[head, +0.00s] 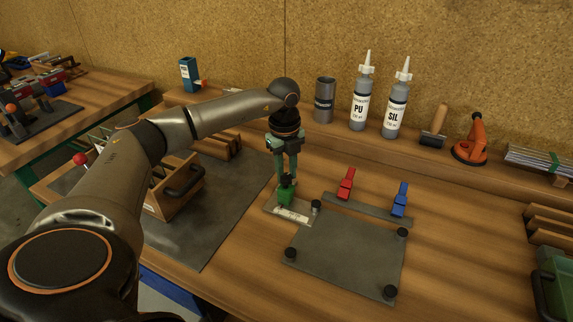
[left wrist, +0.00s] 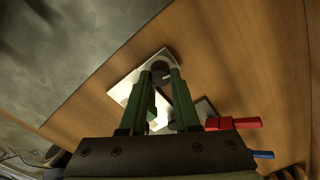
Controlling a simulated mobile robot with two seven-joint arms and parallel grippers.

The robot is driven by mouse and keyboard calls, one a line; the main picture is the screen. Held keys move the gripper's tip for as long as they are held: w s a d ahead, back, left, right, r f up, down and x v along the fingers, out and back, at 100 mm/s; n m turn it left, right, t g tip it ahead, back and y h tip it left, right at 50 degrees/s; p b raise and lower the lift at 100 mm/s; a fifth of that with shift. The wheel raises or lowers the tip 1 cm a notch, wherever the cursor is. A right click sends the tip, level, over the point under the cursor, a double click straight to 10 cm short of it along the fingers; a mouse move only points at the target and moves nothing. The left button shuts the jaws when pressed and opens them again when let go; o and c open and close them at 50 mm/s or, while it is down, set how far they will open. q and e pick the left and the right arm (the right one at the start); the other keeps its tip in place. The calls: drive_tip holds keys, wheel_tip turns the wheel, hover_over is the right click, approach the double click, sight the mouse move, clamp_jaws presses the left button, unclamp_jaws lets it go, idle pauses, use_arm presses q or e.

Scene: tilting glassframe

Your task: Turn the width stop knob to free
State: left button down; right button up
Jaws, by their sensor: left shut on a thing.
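My right gripper is not in view.
A dark panel (head: 345,255) with black corner posts lies to the right. A red clamp (head: 346,184) and a blue clamp (head: 400,199) stand on a rail behind it. Bottles (head: 363,102) stand at the back. A wooden crate (head: 180,190) is at left.

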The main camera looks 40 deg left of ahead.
use_arm(q)
drive_tip(key=shift+r+n+p, duration=0.15)
drive_tip(key=shift+n+p, duration=0.2)
drive_tip(key=shift+n, duration=0.45)
drive_tip(key=shift+n+p, duration=0.45)
drive_tip(key=shift+n, duration=0.45)
drive_tip(key=c, duration=0.6)
unclamp_jaws()
drive_tip(key=shift+c, duration=0.2)
wheel_tip(320, 180, up, 12)
drive_tip(key=shift+s+r, duration=0.15)
drive_tip(key=shift+s, duration=0.05)
drive_tip(key=shift+s, duration=0.1)
